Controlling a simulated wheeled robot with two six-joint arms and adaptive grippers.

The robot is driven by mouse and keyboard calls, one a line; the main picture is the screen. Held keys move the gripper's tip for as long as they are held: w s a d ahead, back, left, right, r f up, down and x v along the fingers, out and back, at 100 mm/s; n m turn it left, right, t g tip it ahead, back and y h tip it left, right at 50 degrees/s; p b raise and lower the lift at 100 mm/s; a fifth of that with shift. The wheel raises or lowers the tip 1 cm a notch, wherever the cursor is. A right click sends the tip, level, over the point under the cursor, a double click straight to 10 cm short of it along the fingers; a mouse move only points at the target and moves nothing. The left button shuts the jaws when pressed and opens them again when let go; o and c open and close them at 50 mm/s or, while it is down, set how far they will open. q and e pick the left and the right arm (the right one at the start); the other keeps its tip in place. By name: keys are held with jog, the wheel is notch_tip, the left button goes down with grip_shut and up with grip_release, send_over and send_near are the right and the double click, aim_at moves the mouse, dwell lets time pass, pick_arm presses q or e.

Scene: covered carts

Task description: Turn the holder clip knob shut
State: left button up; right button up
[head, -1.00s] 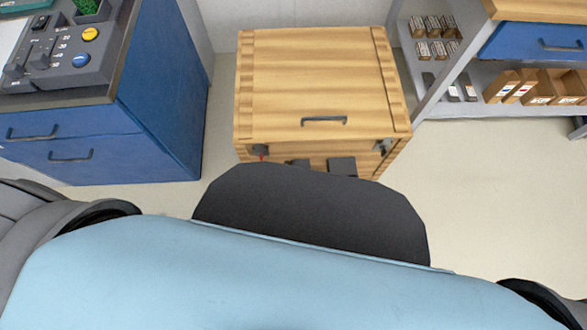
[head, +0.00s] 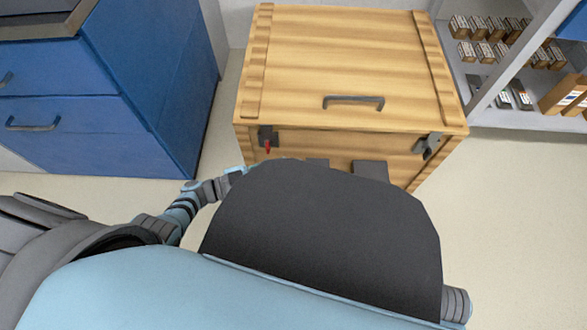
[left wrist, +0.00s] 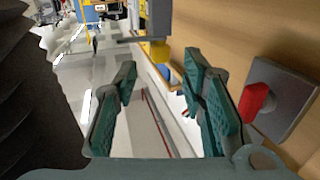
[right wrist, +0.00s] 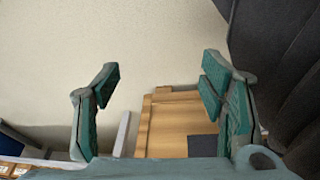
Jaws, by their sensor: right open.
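A wooden chest (head: 340,65) with a closed lid stands ahead in the head view. A dark clip plate (head: 266,132) with a small red knob (head: 268,145) is on its front, at the left corner. In the left wrist view the red knob (left wrist: 256,101) sits on its grey plate (left wrist: 286,95), right of the fingers. My left gripper (left wrist: 160,75) is open, with nothing between its fingers, beside the knob and apart from it. My right gripper (right wrist: 160,75) is open and empty, with wooden boards beyond it. In the head view both grippers' fingers are hidden.
A grey latch (head: 428,146) is on the chest's right front corner, and a dark handle (head: 353,101) on its lid. A blue cabinet (head: 150,100) stands at left. A shelf with small boxes (head: 490,50) stands at right. Floor (head: 520,220) is clear at right.

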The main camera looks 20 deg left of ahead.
aim_at(296, 172)
pick_arm(q)
jog(key=x, duration=0.4)
pick_arm(e)
jog(key=shift+s+r, duration=0.15)
jog(key=shift+r, duration=0.4)
pick_arm(q)
jog(key=shift+c, duration=0.5)
grip_shut()
jog(key=n+t+y+p, duration=0.1)
jog(key=t, duration=0.1)
jog(key=n+t+y+p, duration=0.1)
jog(key=n+y, duration=0.1)
jog(key=shift+s+d+t+p, duration=0.15)
jog(key=shift+s+t+p, duration=0.15)
jog(key=shift+t, duration=0.1)
jog(key=shift+d+n+t+y+p, duration=0.1)
jog(key=shift+n+t+y+p, duration=0.25)
jog(key=shift+n+t+y, duration=1.2)
pick_arm(e)
notch_tip(296, 172, down, 8)
jog(key=shift+d+m+t, duration=0.3)
jog(key=shift+d+m, duration=0.1)
pick_arm(q)
jog(key=shift+f+g+y, duration=0.1)
jog(key=shift+g+y, duration=0.15)
jog(key=shift+g, duration=0.2)
pick_arm(e)
jog(key=shift+f, duration=0.15)
